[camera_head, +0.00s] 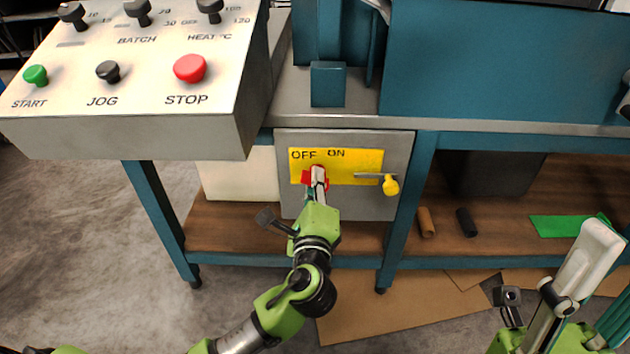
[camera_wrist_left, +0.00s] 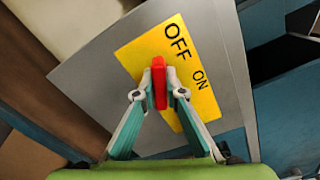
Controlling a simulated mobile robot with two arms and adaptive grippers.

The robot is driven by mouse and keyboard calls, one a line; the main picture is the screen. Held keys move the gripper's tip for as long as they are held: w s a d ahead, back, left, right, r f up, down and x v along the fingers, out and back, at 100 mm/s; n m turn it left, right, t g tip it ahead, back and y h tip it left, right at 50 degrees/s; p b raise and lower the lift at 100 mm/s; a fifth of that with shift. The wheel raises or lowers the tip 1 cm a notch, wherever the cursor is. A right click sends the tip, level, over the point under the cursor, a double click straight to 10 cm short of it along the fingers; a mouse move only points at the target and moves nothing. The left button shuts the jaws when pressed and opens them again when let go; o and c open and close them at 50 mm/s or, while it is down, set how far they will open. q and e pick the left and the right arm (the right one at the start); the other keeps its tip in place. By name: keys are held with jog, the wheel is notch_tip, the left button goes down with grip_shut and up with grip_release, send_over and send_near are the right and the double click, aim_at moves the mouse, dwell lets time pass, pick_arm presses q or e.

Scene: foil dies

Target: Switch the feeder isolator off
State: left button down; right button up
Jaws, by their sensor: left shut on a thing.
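The feeder isolator is a grey box (camera_head: 400,150) under the machine bed, with a yellow plate (camera_head: 350,165) marked OFF on the left and ON on the right. Its red handle (camera_wrist_left: 159,82) sits below the lettering, nearer OFF. In the left wrist view the handle's upper end leans to the OFF side. My left gripper (camera_head: 318,178) is shut on this handle, with a fingertip on each side, and hides part of it in the head view. My right gripper (camera_head: 582,262) is at the lower right, away from the box; its finger gap is unclear.
The control panel (camera_head: 140,90) overhangs at the upper left. Teal table legs (camera_head: 408,215) flank the box. A brown cylinder (camera_head: 426,222) and a black one (camera_head: 466,222) are on the lower shelf.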

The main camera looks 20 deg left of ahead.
pick_arm(q)
jog(key=n, duration=0.2)
jog(key=shift+f+n, duration=0.15)
jog(key=shift+n, duration=1.45)
jog(key=c, duration=2.1)
grip_release()
jog(key=shift+s, duration=0.1)
jog(key=v, duration=1.2)
